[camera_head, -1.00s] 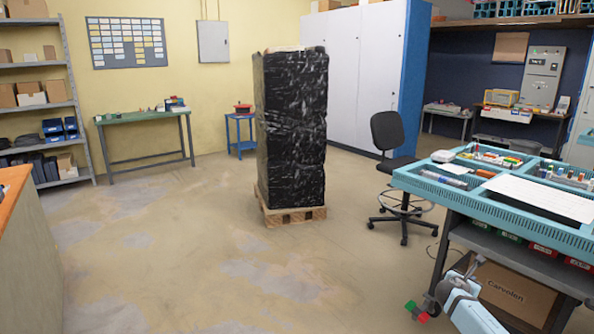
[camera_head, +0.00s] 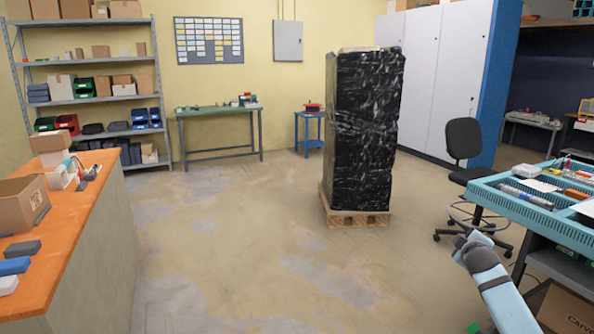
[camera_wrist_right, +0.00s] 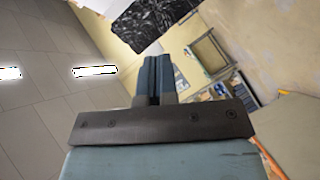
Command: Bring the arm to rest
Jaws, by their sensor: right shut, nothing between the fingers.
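My right gripper (camera_wrist_right: 158,80) shows in the right wrist view. Its two dark fingers are together with nothing between them. They point up in the picture, toward open room, with the wrapped pallet and the yellow wall beyond. My left arm and gripper are not in view.
An orange-topped counter (camera_head: 105,198) with boxes stands at the left. A black-wrapped stack (camera_head: 365,130) stands on a wooden pallet (camera_head: 358,218). A chair (camera_head: 464,145) and a blue workstation (camera_head: 515,205) are at the right. The floor between is clear.

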